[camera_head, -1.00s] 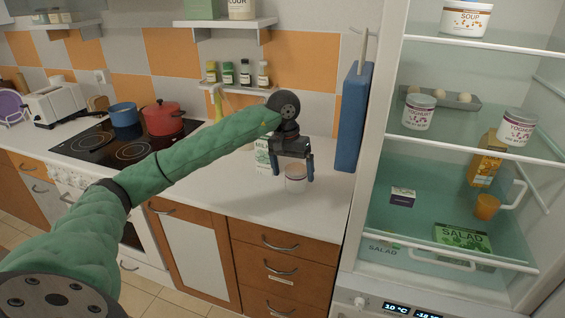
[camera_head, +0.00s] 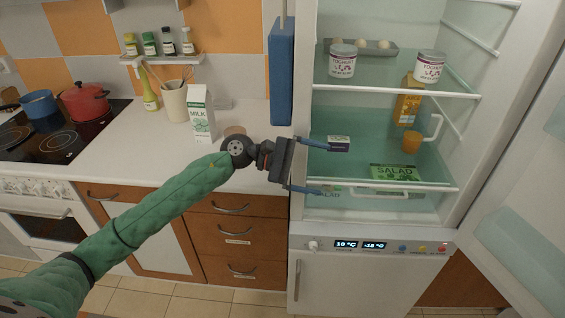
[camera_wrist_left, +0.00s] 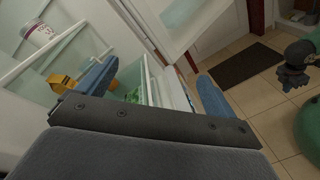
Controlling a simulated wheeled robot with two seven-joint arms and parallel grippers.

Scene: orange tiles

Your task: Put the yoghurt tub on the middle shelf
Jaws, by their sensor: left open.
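Two white tubs labelled yoghurt stand in the open fridge: the left tub (camera_head: 342,62) beside the eggs, and the right tub (camera_head: 430,67). Both stand on the glass middle shelf (camera_head: 390,87). One tub also shows in the left wrist view (camera_wrist_left: 38,34). A round, tan-topped container (camera_head: 235,130) is on the counter beside the milk, mostly hidden by my left arm. My left gripper (camera_head: 322,168) is open and empty at the fridge's left edge, below that shelf, fingers pointing right. My right gripper (camera_wrist_left: 294,62) seems to show at the wrist view's right edge; its jaws are unclear.
The milk carton (camera_head: 200,113) and utensil holder (camera_head: 174,102) stand on the counter. A blue board (camera_head: 282,72) hangs by the fridge. The lower compartment holds a juice carton (camera_head: 408,100), an orange cup (camera_head: 411,141), a small box (camera_head: 339,143) and salad (camera_head: 396,174). The fridge door (camera_head: 525,170) is open.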

